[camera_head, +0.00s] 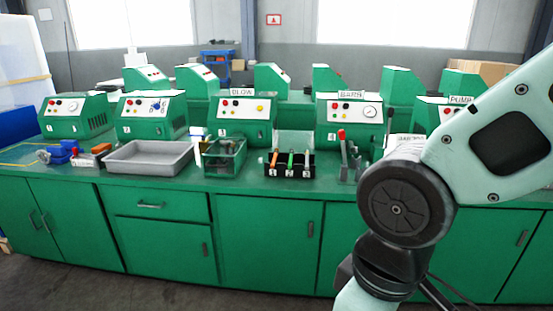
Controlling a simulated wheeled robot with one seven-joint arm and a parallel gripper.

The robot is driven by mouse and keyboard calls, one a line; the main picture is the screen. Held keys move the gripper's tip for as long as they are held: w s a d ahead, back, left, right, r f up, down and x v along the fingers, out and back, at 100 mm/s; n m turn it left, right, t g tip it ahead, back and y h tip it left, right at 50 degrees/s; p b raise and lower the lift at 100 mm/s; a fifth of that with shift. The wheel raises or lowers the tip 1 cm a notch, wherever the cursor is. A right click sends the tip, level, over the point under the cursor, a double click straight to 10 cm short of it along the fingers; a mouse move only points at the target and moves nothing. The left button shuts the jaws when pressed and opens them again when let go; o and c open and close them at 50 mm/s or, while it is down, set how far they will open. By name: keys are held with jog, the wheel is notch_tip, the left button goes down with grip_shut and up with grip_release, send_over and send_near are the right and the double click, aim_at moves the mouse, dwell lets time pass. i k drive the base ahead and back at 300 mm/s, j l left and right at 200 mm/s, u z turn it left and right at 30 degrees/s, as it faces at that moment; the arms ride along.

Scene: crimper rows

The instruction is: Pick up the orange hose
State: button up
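A black rack (289,170) stands on the green bench top near its front edge, at the middle of the view. Several thin hose-like pieces stand tilted in it. Which orange piece is the named hose I cannot tell. White number labels are on the rack's front. My arm fills the right side of the view, in front of the bench and right of the rack. My gripper is not in view.
Left of the rack are a green open-topped bin (224,158) and a grey tray (148,160). A red-handled lever tool (343,155) stands to its right. Green machines (245,118) line the bench behind. Clear bench top is narrow around the rack.

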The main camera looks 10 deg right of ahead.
aim_at(275, 153)
jog(key=i+u, duration=0.15)
jog(key=i, duration=0.3)
jog(key=i+l+u, duration=0.15)
jog(key=i, duration=0.35)
jog(key=i+l+u, duration=0.2)
jog(key=i, duration=0.25)
jog(key=i+l+u, duration=0.15)
jog(key=i, duration=0.3)
